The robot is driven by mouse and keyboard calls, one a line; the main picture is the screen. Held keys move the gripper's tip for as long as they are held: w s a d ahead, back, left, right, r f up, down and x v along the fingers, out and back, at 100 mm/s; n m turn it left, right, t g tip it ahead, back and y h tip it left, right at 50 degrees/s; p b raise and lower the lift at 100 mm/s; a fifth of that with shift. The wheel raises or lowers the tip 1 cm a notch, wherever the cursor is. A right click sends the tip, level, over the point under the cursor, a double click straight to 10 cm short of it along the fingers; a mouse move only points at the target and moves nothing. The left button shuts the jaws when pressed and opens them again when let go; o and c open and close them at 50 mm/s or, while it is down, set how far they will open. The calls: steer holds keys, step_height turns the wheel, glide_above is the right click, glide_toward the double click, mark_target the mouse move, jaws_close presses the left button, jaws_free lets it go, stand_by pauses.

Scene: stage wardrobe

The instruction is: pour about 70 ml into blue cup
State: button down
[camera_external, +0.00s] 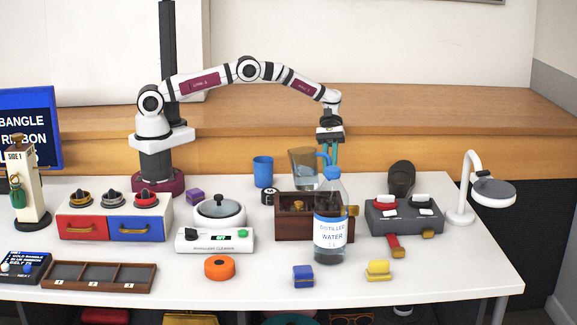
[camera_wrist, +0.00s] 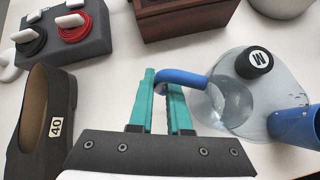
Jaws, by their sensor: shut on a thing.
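My gripper (camera_external: 330,152) has teal fingers and is shut on the blue handle of a clear jug (camera_external: 303,165). In the wrist view the fingers (camera_wrist: 165,98) close around the handle, and the jug (camera_wrist: 238,105) extends to the right. The jug looks about upright, behind the wooden box. Its liquid level is hard to make out. The blue cup (camera_external: 263,171) stands upright on the table to the left of the jug. The cup's contents are hidden.
A wooden box (camera_external: 287,229) and a distilled water bottle (camera_external: 331,237) stand in front of the jug. A black round piece marked M (camera_external: 269,197) lies near the cup. A dark shoe (camera_external: 401,177) and a grey switch box (camera_external: 403,217) are to the right. A white round pot (camera_external: 220,213) is front left.

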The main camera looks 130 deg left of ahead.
steer(key=shift+w+f+n+g+p, duration=0.3)
steer(key=shift+w+f+g+p, duration=0.1)
steer(key=shift+f+p, duration=0.2)
stand_by(1.7)
